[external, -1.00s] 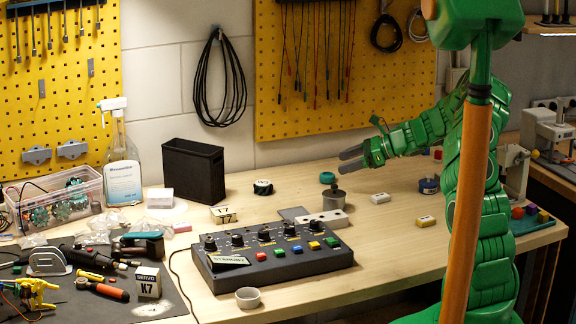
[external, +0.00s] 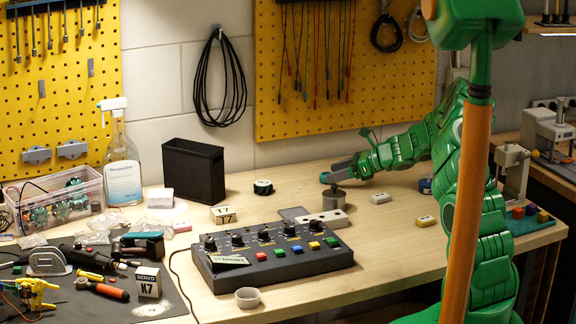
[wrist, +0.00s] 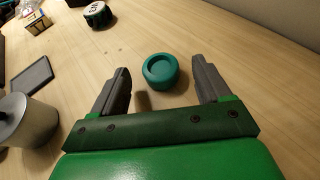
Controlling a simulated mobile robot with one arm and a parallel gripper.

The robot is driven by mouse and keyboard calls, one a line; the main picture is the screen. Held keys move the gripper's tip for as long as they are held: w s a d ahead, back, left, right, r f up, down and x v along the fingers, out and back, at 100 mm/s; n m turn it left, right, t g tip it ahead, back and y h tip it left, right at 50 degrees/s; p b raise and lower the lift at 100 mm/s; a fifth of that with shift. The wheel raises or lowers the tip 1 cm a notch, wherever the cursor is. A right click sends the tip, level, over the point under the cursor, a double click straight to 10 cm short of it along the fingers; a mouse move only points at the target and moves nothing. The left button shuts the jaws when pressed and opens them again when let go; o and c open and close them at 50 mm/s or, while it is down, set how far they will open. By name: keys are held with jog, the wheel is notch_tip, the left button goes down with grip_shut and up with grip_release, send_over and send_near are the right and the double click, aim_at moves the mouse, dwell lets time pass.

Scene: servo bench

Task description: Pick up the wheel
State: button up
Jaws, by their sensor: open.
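The wheel looks like a small teal round piece with a recessed top. In the wrist view the wheel (wrist: 160,70) lies on the wooden bench, just ahead of and between my fingertips, apart from both. In the external view the wheel (external: 325,178) shows only in part behind my fingers. My gripper (wrist: 160,78) is open and empty, with one grey finger to each side. In the external view my gripper (external: 338,172) is low over the bench, behind the grey knobbed cylinder.
The grey knobbed cylinder (external: 334,199) stands close by; it is at the left in the wrist view (wrist: 25,120). A dark flat plate (wrist: 30,79) and a dark green labelled round piece (wrist: 97,14) lie farther left. A white block (external: 380,198) lies to the right. Bench right of the wheel is clear.

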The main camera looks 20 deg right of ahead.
jog(key=shift+x, duration=0.95)
jog(key=shift+c, duration=0.4)
jog(key=c, duration=1)
jog(key=shift+r, duration=0.1)
